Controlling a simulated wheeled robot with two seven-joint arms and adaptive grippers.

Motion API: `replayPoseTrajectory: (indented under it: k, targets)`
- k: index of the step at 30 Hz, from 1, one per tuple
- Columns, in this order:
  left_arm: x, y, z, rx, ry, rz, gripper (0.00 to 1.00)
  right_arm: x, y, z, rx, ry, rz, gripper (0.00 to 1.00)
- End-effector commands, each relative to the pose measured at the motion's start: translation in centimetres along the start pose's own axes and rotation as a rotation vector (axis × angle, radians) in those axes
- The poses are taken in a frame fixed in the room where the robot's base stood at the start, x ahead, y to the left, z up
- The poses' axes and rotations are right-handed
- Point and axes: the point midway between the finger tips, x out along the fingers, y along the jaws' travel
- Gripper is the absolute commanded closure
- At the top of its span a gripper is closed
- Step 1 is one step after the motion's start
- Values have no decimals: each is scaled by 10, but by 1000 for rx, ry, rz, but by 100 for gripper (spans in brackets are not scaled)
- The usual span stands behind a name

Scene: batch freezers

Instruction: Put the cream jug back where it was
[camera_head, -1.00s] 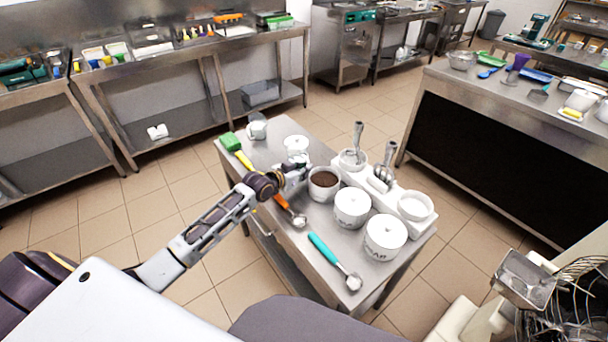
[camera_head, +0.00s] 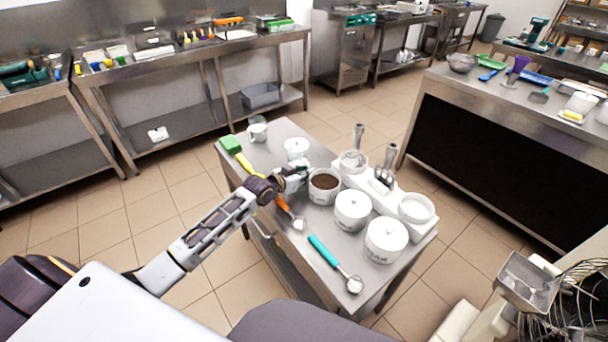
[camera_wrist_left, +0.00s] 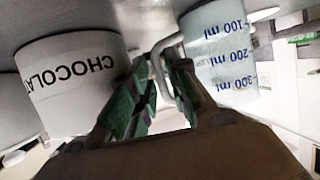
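The cream jug (camera_wrist_left: 218,55) is a clear, pale jug with blue ml marks. It shows upside down on the right of the left wrist view. Its handle reaches in between the green fingers of my left gripper (camera_wrist_left: 162,75). The fingers stand apart, with a gap around the handle. In the head view my left gripper (camera_head: 303,173) is low over the steel cart, and the jug is hard to make out there. The chocolate jar (camera_wrist_left: 75,80) is close on the gripper's other side; in the head view it appears as the open jar (camera_head: 324,186) with brown contents. My right gripper is not in view.

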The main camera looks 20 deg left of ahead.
Motion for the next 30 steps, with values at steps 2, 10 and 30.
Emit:
replayPoseTrajectory:
  k: [2, 10, 30]
  targets:
    - [0, 0, 0, 0, 0, 0, 82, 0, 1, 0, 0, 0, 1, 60]
    - [-7, 0, -2, 0, 0, -1, 82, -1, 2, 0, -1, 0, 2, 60]
    - [-61, 0, -1, 0, -2, 0, 82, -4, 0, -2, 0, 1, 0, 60]
